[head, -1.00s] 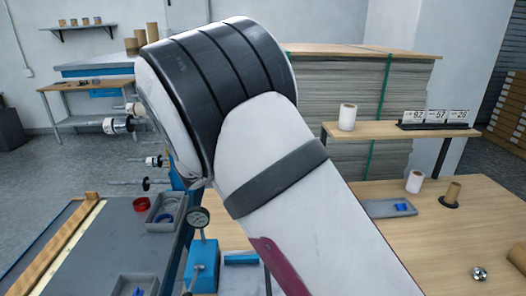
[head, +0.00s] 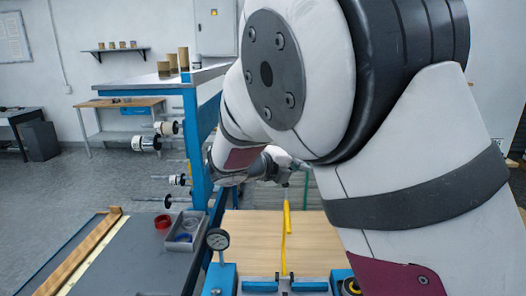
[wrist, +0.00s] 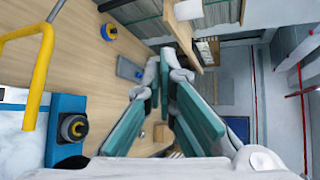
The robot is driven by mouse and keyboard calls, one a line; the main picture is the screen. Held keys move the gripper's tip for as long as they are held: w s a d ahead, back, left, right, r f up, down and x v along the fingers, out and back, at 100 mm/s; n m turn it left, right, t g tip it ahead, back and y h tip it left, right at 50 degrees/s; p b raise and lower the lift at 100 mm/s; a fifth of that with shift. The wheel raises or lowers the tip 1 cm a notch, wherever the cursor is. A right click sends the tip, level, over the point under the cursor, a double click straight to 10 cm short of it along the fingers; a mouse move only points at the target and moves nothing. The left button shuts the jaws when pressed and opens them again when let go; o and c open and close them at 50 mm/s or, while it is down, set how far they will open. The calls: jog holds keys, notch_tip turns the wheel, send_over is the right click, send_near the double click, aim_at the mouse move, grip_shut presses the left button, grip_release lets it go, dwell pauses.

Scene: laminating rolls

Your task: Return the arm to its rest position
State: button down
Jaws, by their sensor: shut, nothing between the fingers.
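My gripper (wrist: 172,75) shows in the wrist view with its teal-padded fingers closed toward each other and nothing held between them. Beyond the fingertips are a wooden table surface and a small shelf. In the head view my arm fills the upper middle and right, bent at a large dark-banded joint. Its far end reaches over the wooden table near the middle; the gripper's fingers cannot be made out there.
A yellow bar (wrist: 40,75) stands close at the left in the wrist view, beside a blue block with a black knob (wrist: 73,127).

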jog(key=s+d+r+m+g+y, duration=0.1)
jog(key=s+d+m+g+y, duration=0.15)
jog(key=s+d+m, duration=0.6)
jog(key=s+d+r+m+g+y, duration=0.2)
jog(key=s+d+m+g, duration=0.15)
jog(key=s+m, duration=0.85)
jog(key=s+a+m+t+y, duration=0.1)
jog(key=s+a+m+y, duration=0.2)
jog(key=s+m, duration=1.3)
jog(key=m+y, duration=0.2)
jog(key=m, duration=0.3)
jog(key=shift+f+t, duration=0.2)
jog(key=shift+t, duration=0.2)
jog(key=shift+s+y, duration=0.1)
jog(key=shift+y, duration=0.15)
